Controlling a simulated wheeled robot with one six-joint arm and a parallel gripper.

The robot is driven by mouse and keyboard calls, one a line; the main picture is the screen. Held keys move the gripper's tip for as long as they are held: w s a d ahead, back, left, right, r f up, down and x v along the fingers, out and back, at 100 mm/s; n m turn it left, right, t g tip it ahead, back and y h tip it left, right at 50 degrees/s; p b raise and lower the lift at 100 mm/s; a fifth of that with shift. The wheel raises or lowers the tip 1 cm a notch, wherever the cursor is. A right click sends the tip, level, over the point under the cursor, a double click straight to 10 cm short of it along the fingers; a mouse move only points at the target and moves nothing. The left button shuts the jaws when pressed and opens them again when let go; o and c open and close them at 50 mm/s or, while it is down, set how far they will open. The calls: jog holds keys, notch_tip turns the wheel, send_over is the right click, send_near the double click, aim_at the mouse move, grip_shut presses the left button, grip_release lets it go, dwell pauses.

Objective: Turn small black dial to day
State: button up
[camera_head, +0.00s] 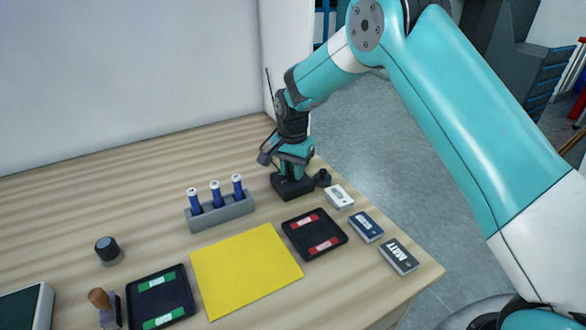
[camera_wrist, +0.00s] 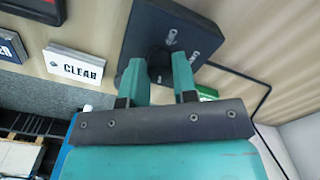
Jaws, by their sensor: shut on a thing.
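A dark control box (camera_head: 293,188) stands at the far right of the table, under my gripper (camera_head: 293,168). In the wrist view the box (camera_wrist: 205,38) fills the top middle, with small white markings on its face that I cannot read. The small black dial (camera_wrist: 158,60) sits on that face. My gripper (camera_wrist: 159,74) is shut on the dial, with one teal finger on each side. The fingers hide part of the dial, and I cannot tell which marking it points to. The dial is hidden in the head view.
Labelled boxes, one reading CLEAR (camera_wrist: 75,66), lie along the right edge. A cable (camera_wrist: 262,97) runs beside the box.

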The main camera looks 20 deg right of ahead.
aim_at(292, 170)
jog(key=n, duration=0.9)
jog(key=shift+r, duration=0.1)
jog(key=n, duration=0.9)
jog(key=shift+n, duration=0.4)
jog(key=shift+w, duration=0.1)
jog(key=o, duration=0.9)
notch_tip(292, 170, up, 17)
jog(key=shift+r+b, duration=0.2)
jog(key=shift+b, duration=0.65)
